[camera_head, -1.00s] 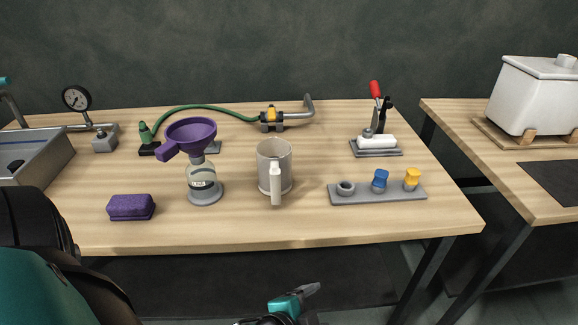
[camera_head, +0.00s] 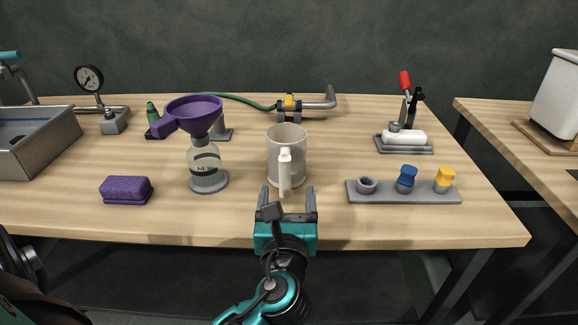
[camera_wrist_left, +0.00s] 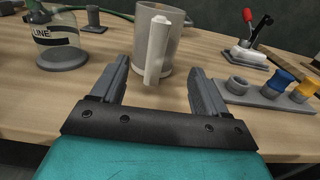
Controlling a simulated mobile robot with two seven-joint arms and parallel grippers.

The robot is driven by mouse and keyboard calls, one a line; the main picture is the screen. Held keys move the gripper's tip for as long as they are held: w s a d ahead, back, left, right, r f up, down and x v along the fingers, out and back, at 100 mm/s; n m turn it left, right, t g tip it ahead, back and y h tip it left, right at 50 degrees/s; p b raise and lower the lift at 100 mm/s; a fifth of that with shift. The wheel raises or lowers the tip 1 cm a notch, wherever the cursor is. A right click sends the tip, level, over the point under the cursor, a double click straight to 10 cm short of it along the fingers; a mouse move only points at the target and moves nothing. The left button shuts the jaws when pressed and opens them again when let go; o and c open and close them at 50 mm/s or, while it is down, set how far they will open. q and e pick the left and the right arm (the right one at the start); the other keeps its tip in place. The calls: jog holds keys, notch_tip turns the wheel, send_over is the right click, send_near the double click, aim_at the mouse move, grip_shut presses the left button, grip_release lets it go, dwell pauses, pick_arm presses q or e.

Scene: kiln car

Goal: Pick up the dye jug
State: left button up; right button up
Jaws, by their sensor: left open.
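The dye jug is a grey-beige cylinder (camera_head: 294,144) standing upright on the wooden table, with a pale handle turned toward me. It also shows in the left wrist view (camera_wrist_left: 171,46), with its handle between the two finger lines but beyond the fingertips. My left gripper (camera_head: 289,190) is open and empty at the table's front edge, just in front of the jug and apart from it as far as I can tell. It shows in the left wrist view (camera_wrist_left: 158,72) with its fingers spread. My right gripper is not in view.
A bottle (camera_head: 207,165) with a purple funnel (camera_head: 193,111) stands left of the jug. A purple sponge (camera_head: 126,189) lies at the front left. A grey rack (camera_head: 375,190) with blue and yellow stoppers is at the right. A red-handled clamp (camera_head: 405,82) stands behind it.

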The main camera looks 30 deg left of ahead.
aim_at(286, 167)
pick_arm(q)
jog(key=b+x, duration=0.1)
jog(key=x, duration=0.8)
jog(key=shift+w+a, duration=0.1)
jog(key=shift+a, duration=0.25)
grip_shut()
dwell(0.9)
jog(key=shift+r, duration=0.1)
